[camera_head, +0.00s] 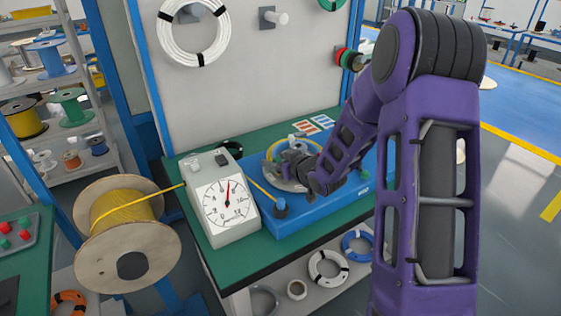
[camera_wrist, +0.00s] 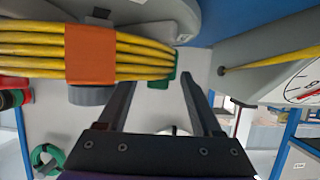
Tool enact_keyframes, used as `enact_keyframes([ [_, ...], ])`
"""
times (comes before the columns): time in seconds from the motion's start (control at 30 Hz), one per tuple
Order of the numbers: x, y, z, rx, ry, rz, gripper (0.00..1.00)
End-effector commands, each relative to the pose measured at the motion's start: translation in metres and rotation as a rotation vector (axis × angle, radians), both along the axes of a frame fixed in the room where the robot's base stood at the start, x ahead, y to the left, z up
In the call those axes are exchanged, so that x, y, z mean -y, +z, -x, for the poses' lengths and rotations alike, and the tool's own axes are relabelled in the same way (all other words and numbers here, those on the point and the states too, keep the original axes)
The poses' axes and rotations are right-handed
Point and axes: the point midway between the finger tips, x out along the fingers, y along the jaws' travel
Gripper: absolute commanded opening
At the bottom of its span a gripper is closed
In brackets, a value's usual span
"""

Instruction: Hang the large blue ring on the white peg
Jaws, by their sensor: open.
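A blue ring (camera_head: 357,246) rests on the shelf under the green bench, right of a white ring, partly hidden by my arm. A bare white peg (camera_head: 280,18) sticks out of the upright panel, right of a hanging white coil. My gripper (camera_head: 298,166) is over the blue machine on the bench, far from both, its tips hard to make out there. In the wrist view my gripper (camera_wrist: 157,82) is open, its fingers apart beside a yellow cable bundle (camera_wrist: 30,45) with orange and green bands. I cannot tell whether the fingers touch it.
The blue machine (camera_head: 300,222) and the white dial box (camera_head: 224,200) fill much of the bench. A white coil (camera_head: 192,57) hangs on the panel. Small coloured coils (camera_head: 347,59) sit on another peg. A large yellow spool (camera_head: 126,232) stands at left.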

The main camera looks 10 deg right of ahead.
Motion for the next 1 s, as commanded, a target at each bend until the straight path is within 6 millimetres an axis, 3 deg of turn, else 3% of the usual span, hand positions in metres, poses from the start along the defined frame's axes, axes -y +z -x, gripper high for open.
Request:
enact_keyframes([
  [0.17, 0.005, 0.005, 0.010, 0.000, -0.003, 0.001, 0.67],
  [0.7, 0.055, 0.050, 0.116, 0.001, -0.004, 0.001, 0.67],
  [1.0, 0.066, 0.061, 0.147, -0.001, 0.000, 0.000, 0.67],
])
